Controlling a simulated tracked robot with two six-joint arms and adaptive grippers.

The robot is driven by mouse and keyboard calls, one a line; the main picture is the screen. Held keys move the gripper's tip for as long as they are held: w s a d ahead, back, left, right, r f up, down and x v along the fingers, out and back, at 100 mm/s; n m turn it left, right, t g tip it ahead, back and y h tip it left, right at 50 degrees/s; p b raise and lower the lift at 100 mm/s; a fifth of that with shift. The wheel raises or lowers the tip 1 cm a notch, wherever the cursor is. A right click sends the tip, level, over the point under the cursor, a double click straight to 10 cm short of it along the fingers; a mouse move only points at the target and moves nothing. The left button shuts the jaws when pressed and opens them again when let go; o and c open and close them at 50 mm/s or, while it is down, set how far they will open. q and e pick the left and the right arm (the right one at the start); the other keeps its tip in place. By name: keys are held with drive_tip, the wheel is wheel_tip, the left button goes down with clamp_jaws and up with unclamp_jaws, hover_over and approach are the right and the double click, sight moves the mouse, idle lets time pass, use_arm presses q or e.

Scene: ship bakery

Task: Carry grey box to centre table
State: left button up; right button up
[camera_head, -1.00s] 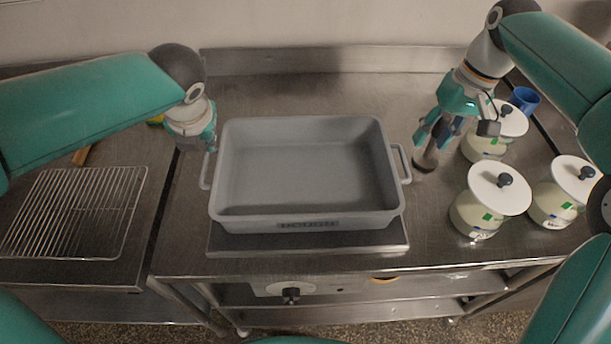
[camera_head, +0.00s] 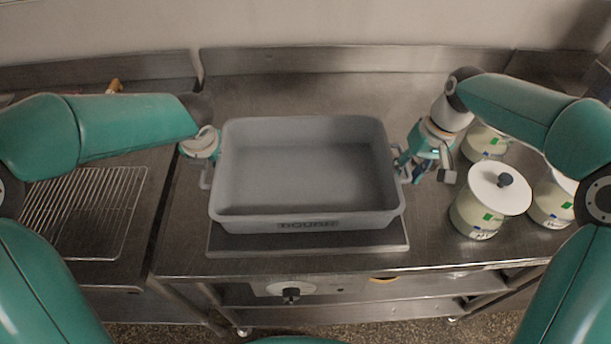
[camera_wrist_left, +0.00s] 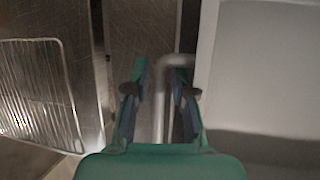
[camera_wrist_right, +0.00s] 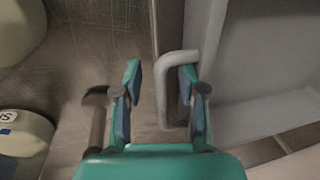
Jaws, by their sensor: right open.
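The grey box (camera_head: 305,214), a deep empty tray with a front label and a bar handle at each side, sits on a flat metal plate (camera_head: 310,243) on the steel table. My left gripper (camera_wrist_left: 160,95) is at the left handle (camera_wrist_left: 162,105). Its open fingers stand on either side of the bar, with a gap visible. In the head view its fingers are mostly hidden behind the wrist. My right gripper (camera_head: 408,166) is at the right handle. In the right wrist view its fingers (camera_wrist_right: 160,95) are open around the bar of the right handle (camera_wrist_right: 164,85).
Several cream canisters with white lids, one in front (camera_head: 480,212), stand close right of my right gripper. A wire rack (camera_head: 85,210) lies on the counter at left. A raised steel edge (camera_head: 330,60) runs along the back.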

use_arm(q)
drive_tip(key=c, duration=0.4)
use_arm(e)
drive_tip(key=c, duration=0.4)
use_arm(q)
clamp_jaws()
use_arm(e)
clamp_jaws()
use_arm(q)
drive_tip(key=shift+r, duration=0.15)
use_arm(e)
drive_tip(key=shift+r, duration=0.15)
